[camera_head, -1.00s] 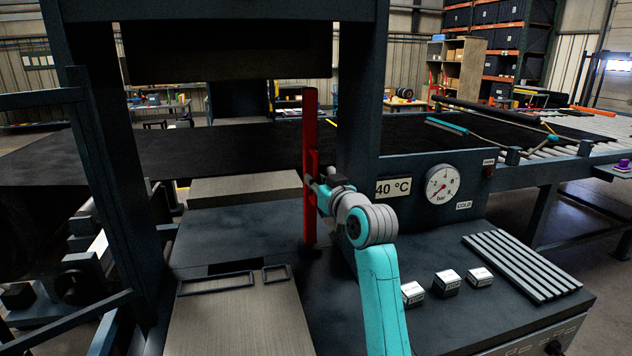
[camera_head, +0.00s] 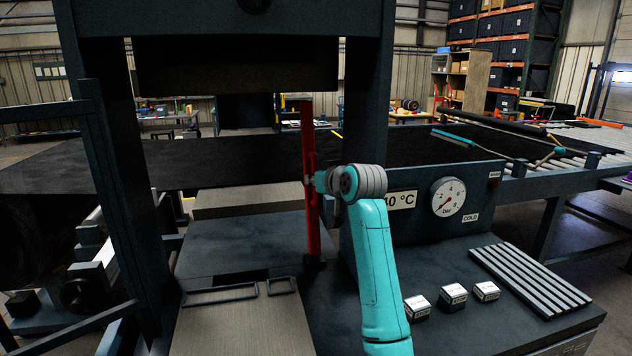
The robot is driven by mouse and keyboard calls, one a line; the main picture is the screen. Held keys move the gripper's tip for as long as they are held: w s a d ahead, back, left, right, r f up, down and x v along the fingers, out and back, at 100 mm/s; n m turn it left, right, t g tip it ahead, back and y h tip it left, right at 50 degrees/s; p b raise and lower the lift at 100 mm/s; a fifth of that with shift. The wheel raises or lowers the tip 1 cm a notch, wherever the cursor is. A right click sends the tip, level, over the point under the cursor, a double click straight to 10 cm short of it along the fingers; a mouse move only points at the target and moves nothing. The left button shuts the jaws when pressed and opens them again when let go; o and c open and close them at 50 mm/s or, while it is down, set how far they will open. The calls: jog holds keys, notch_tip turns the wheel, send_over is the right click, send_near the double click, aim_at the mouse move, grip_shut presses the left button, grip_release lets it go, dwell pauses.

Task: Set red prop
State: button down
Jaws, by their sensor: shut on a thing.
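The red prop (camera_head: 308,140) stands upright between the press's dark upper block (camera_head: 235,65) and the lower bed, near the right post. Its top is close under the block's lower edge; I cannot tell whether they touch. Its foot (camera_head: 314,262) is by the dark deck, to the right of the lower platen (camera_head: 255,205). My gripper (camera_head: 312,181) is shut on the prop around its middle, reaching from the right. The fingers are small and partly hidden by my wrist.
The right post (camera_head: 368,90) stands close behind my wrist. A gauge (camera_head: 447,196) and a temperature sign (camera_head: 402,200) are on the panel at right. Several small white-topped blocks (camera_head: 453,296) and a ribbed plate (camera_head: 530,282) lie on the deck. The black belt (camera_head: 225,160) runs behind the prop.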

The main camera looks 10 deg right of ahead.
jog(key=c, duration=1.1)
grip_release()
jog(key=shift+w, duration=0.15)
jog(key=shift+c, duration=0.2)
jog(key=v, duration=1.2)
jog(key=shift+f, duration=0.15)
